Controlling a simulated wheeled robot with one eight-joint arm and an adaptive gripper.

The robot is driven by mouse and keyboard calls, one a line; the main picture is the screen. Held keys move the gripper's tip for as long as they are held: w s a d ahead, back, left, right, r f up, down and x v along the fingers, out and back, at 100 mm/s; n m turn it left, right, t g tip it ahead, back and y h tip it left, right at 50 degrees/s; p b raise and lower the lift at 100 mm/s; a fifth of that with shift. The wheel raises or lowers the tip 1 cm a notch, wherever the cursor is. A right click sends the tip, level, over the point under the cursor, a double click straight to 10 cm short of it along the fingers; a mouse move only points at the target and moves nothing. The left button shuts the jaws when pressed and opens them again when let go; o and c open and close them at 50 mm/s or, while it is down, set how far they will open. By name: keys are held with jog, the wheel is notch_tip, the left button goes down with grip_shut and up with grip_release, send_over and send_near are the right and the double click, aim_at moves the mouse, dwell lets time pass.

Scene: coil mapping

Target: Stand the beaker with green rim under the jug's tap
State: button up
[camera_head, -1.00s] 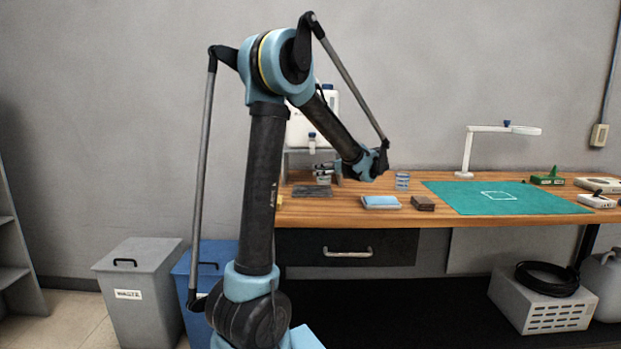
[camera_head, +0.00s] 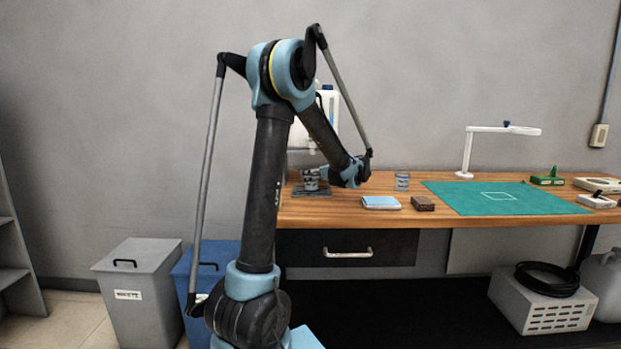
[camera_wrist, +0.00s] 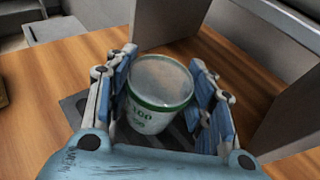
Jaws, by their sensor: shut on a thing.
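The beaker with the green rim (camera_wrist: 158,92) is between the two blue-padded fingers of my gripper (camera_wrist: 162,98) in the wrist view. My gripper is shut on it; the beaker looks upright, with its mouth facing the camera. It is over a dark slatted mat (camera_wrist: 72,104); whether its base touches the mat is hidden. In the head view my gripper (camera_head: 312,179) is low over that mat, below the white jug (camera_head: 329,104). The jug is partly covered by my arm, and its tap (camera_head: 311,149) is hard to make out.
Grey stand panels (camera_wrist: 165,22) rise close behind and to the right of the beaker. Another clear beaker (camera_head: 402,181) stands to the right on the wooden bench (camera_head: 345,213).

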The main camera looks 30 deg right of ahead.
jog(key=o, duration=1.1)
jog(key=shift+c, duration=0.2)
jog(key=v, duration=1.2)
